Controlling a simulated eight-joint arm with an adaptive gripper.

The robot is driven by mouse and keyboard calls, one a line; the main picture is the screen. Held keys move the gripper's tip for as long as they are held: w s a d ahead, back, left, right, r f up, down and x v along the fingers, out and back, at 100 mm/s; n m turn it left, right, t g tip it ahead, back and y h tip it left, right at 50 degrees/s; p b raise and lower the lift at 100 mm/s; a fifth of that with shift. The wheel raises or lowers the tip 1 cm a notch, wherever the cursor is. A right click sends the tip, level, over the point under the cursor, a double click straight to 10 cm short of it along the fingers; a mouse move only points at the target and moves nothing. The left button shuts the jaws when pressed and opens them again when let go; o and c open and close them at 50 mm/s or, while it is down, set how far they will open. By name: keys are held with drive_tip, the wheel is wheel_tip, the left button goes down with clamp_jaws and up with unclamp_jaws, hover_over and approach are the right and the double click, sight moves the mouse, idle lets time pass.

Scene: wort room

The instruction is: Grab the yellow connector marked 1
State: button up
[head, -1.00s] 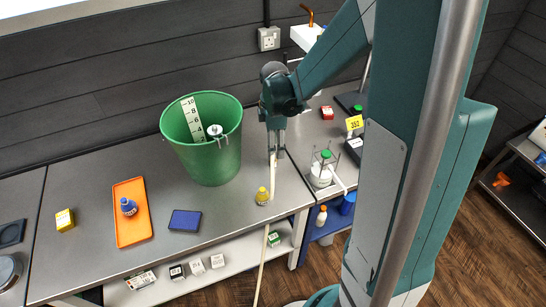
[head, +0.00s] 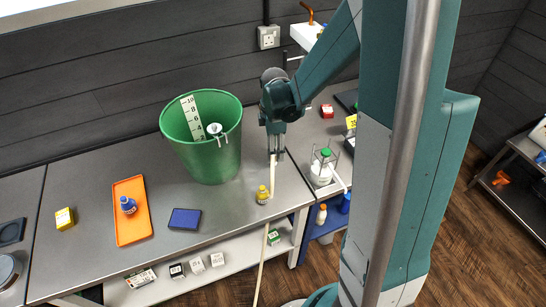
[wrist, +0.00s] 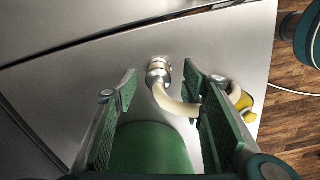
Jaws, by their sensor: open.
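A small yellow-topped piece (head: 262,195) stands near the front edge of the steel bench; it looks like the yellow connector, but no mark 1 is readable. In the wrist view a yellow piece (wrist: 243,102) shows at the right, outside my fingers and partly hidden by the right one. My gripper (head: 276,150) points down over the bench, behind the yellow piece in the head view. In the wrist view my gripper (wrist: 160,72) is open, with its pads apart. A cream hose (wrist: 174,101) with a metal end fitting (wrist: 158,74) shows between the fingers, apparently not gripped.
A green bucket (head: 205,158) with a scale stands left of my gripper. A caged green-capped bottle (head: 322,170) stands on the right.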

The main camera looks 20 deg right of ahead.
drive_tip(key=shift+f, duration=2.6)
drive_tip(key=c, duration=1)
